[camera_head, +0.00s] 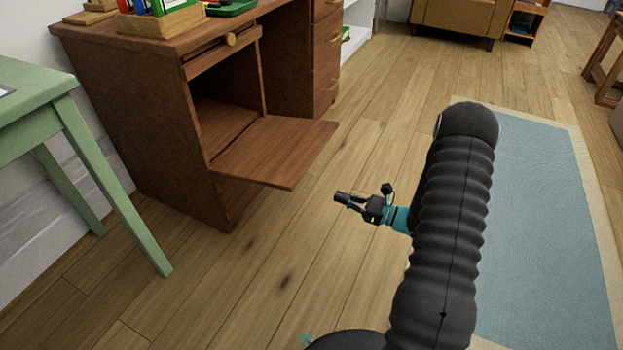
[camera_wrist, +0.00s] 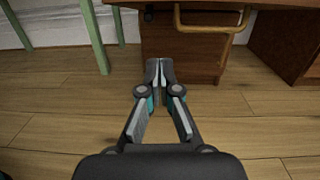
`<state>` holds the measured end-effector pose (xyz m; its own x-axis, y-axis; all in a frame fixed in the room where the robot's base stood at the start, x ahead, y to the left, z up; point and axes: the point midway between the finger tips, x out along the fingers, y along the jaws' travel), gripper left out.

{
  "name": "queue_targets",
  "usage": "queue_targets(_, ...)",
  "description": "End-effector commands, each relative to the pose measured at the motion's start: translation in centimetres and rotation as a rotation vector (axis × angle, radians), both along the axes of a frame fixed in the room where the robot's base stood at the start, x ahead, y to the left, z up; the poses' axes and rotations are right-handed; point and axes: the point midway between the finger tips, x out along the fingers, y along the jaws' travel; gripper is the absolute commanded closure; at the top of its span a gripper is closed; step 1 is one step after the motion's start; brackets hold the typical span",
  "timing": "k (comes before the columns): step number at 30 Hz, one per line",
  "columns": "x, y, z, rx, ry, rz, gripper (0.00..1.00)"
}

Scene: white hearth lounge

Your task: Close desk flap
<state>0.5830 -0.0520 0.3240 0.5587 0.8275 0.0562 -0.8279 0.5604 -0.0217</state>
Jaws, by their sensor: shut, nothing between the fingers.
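The desk (camera_head: 130,110) is brown wood and stands against the wall at the left in the head view. Its flap (camera_head: 275,150) hangs open, folded down to roughly level, in front of an open compartment (camera_head: 225,110). In the wrist view a brass bar handle (camera_wrist: 238,40) shows at the top, below the flap's brown edge (camera_wrist: 190,3). My gripper (camera_head: 341,197) is shut and empty, to the right of the flap and apart from it. In the wrist view my gripper (camera_wrist: 159,66) has its fingertips together, pointing toward the desk's lower front (camera_wrist: 200,52).
A green table (camera_head: 60,100) stands left of the desk; its legs also show in the wrist view (camera_wrist: 95,35). A blue rug (camera_head: 540,210) lies at the right. Bare wooden floor (camera_head: 260,260) lies around the gripper. Books and a green tray (camera_head: 230,6) are on the desktop.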

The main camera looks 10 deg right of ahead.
Motion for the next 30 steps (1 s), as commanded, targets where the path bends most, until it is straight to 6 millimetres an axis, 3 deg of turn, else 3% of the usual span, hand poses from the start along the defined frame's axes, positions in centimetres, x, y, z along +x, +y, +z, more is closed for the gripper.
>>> queue_targets(4, 0.4, -0.5, -1.0, 0.023, 0.011, -0.033, 1.00)
queue_targets(8, 1.0, 0.5, -1.0, 0.024, 0.011, -0.032, 1.00)
queue_targets(23, 6.2, 7.8, -0.3, 0.023, 0.010, -0.030, 1.00)
queue_targets(30, 6.5, 7.9, 2.8, 0.022, 0.009, -0.033, 1.00)
